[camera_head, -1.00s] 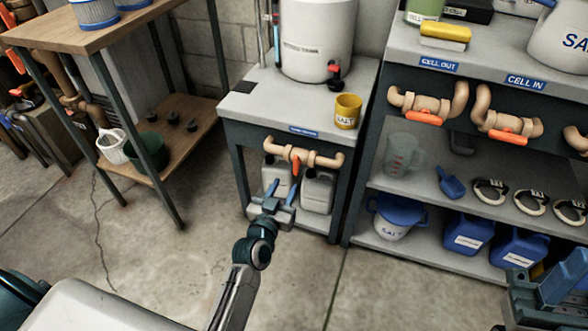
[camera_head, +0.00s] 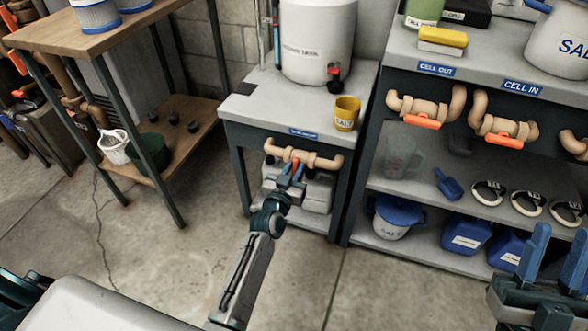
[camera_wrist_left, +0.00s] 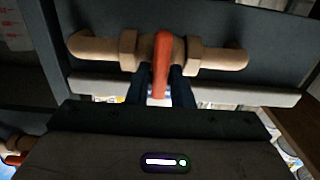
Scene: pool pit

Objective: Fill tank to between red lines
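The white tank (camera_head: 318,40) stands on a grey bench, with a small red-handled tap (camera_head: 334,72) low on its front. A thin upright tube (camera_head: 276,30) with a bit of red stands left of it; no pair of red lines can be made out. A tan pipe valve (camera_head: 318,160) with an orange handle hangs under the bench front. My left gripper (camera_head: 291,170) is at this handle. In the left wrist view its fingers (camera_wrist_left: 160,90) are open on either side of the orange handle (camera_wrist_left: 162,62). My right gripper (camera_head: 558,262) is open and empty at lower right.
A yellow salt cup (camera_head: 346,113) stands on the bench (camera_head: 255,110). Jugs (camera_head: 318,192) sit below the valve. The right shelf (camera_head: 375,185) holds a clear jug, scoop and blue containers, with more valves above. Left is a wooden table (camera_head: 60,40). The floor between is clear.

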